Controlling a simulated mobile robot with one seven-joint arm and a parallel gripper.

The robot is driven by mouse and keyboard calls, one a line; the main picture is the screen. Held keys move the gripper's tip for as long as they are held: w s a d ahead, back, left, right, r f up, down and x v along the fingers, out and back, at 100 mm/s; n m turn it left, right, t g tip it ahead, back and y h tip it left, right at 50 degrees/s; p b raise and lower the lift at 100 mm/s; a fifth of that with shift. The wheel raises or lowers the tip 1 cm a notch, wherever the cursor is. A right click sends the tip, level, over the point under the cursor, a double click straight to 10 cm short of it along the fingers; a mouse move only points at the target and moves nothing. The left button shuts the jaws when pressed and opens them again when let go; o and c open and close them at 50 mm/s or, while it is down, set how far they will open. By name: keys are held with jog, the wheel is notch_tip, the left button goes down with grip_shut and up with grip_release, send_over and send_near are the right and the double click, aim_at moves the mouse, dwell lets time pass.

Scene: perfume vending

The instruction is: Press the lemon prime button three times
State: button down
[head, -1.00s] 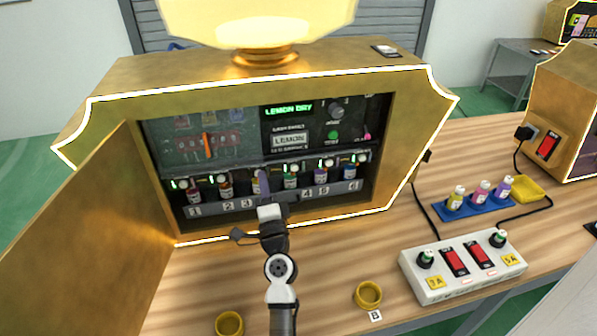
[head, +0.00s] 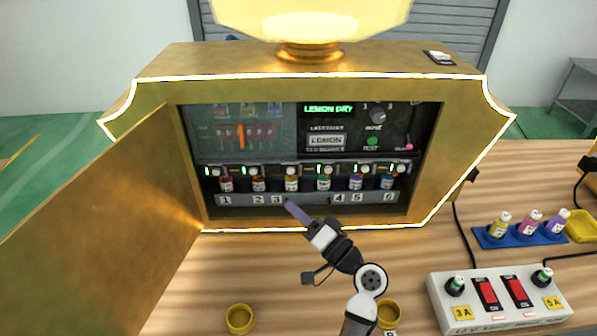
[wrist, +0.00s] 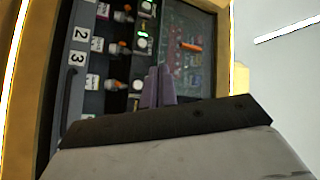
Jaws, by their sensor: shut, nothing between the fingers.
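The open gold machine (head: 465,130) shows a row of small bottles, each with a round pale button above it. The yellow bottle (head: 291,184) stands above label 3, and the button over it (head: 293,171) is the likely lemon prime button; its lettering is too small to read. The display (head: 326,109) reads "LEMON DRY" in green. My gripper (head: 289,205) is shut and empty, its purple fingertips in front of the label strip, below and apart from that button. In the wrist view the fingers (wrist: 159,86) point at the panel beside the bottle row and partly hide it.
The machine's gold door (head: 110,215) stands open at the left. Yellow cups (head: 240,319) sit on the wooden table in front. A white switch box (head: 500,297) and a blue tray of bottles (head: 520,238) are at the right. An orange lever (head: 241,136) is inside, upper left.

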aim_at(291, 170)
jog(key=w, duration=0.9)
jog(key=shift+b, duration=0.35)
jog(key=shift+w, duration=0.1)
dwell(1.8)
jog(key=shift+w+b, duration=0.3)
jog(key=shift+b, duration=0.1)
jog(key=shift+w, duration=0.4)
dwell(0.5)
jog(key=shift+s, duration=0.1)
jog(key=shift+s+b, duration=0.3)
jog(key=shift+s, duration=0.45)
jog(key=shift+s, duration=0.1)
